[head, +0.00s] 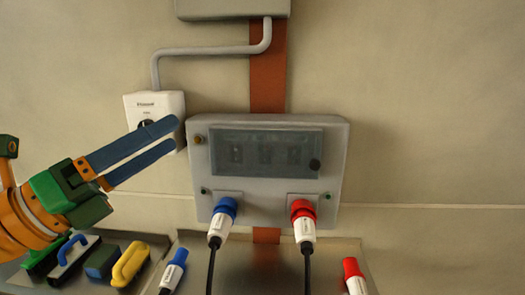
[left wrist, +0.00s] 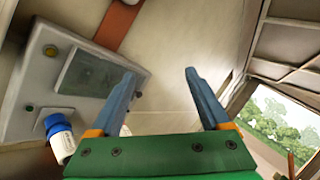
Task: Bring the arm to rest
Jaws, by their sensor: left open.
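My left gripper (head: 174,136) is open, its two long blue fingers in front of the wall, left of the grey power box (head: 262,195). In the head view the fingertips overlap the white wall switch (head: 153,104). The left wrist view shows the gripper (left wrist: 160,90) with nothing between its fingers, and the power box (left wrist: 30,85) at its left. The arm comes in from the lower left of the head view. My right gripper is not in view.
A blue plug (head: 223,219) and a red plug (head: 303,219) sit in the box's lower sockets, cables hanging down. A loose blue connector (head: 174,270) and a loose red connector (head: 354,276) stand lower. A yellow-handled tool (head: 130,263) lies lower left. The right wall is clear.

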